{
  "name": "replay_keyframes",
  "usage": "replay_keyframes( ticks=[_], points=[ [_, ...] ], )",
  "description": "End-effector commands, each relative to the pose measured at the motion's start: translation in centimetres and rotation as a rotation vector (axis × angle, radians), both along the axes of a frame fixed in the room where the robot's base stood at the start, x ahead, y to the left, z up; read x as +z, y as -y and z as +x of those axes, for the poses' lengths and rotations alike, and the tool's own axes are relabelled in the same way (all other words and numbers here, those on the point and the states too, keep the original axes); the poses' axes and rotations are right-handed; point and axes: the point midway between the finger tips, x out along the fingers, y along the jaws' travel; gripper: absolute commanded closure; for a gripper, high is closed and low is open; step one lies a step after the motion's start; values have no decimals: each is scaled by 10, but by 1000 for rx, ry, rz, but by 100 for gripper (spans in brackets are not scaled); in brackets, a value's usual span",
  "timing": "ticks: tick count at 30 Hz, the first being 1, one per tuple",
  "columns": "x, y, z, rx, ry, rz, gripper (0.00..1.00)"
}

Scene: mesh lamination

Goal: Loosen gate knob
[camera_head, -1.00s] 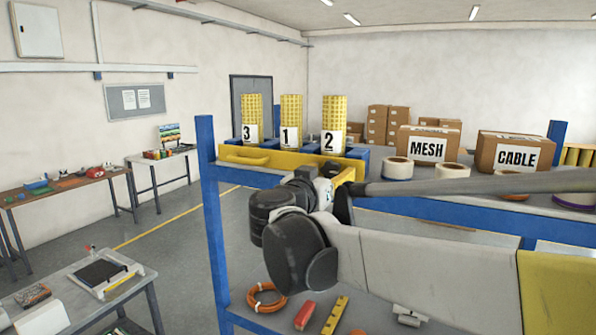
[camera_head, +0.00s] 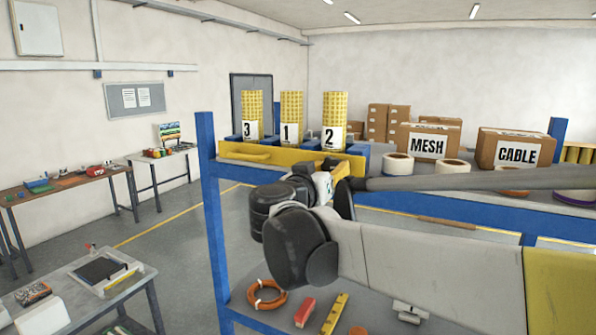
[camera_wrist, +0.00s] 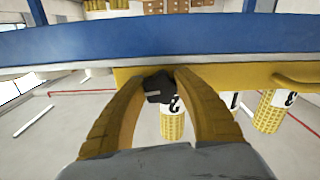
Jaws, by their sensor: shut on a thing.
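The gate knob (camera_wrist: 158,88) is small and black and sits at the yellow gate bar in the wrist view. My gripper (camera_wrist: 162,77) has its two tan fingers on either side of the knob and is shut on it. The yellow gate (camera_head: 262,157) runs along the front of the rack in the head view, and its bar (camera_wrist: 235,75) also shows in the wrist view. In the head view my arm hides the knob and the fingertips. Yellow mesh rolls labelled 3 (camera_head: 252,112), 1 (camera_head: 291,115) and 2 (camera_head: 335,118) stand upright behind the gate.
The blue rack post (camera_head: 212,215) stands left of my arm. The MESH box (camera_head: 429,147), the CABLE box (camera_head: 515,148) and white tape rolls (camera_head: 397,166) sit on the upper shelf. An orange cable coil (camera_head: 267,297) and tools lie on the lower shelf. Benches stand at left.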

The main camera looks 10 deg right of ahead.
Motion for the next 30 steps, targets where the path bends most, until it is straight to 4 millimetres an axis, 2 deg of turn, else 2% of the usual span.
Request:
replay_keyframes(
  ticks=[30],
  points=[
    [2, 3, -2, -1, -554, -764, 94]
  ],
)
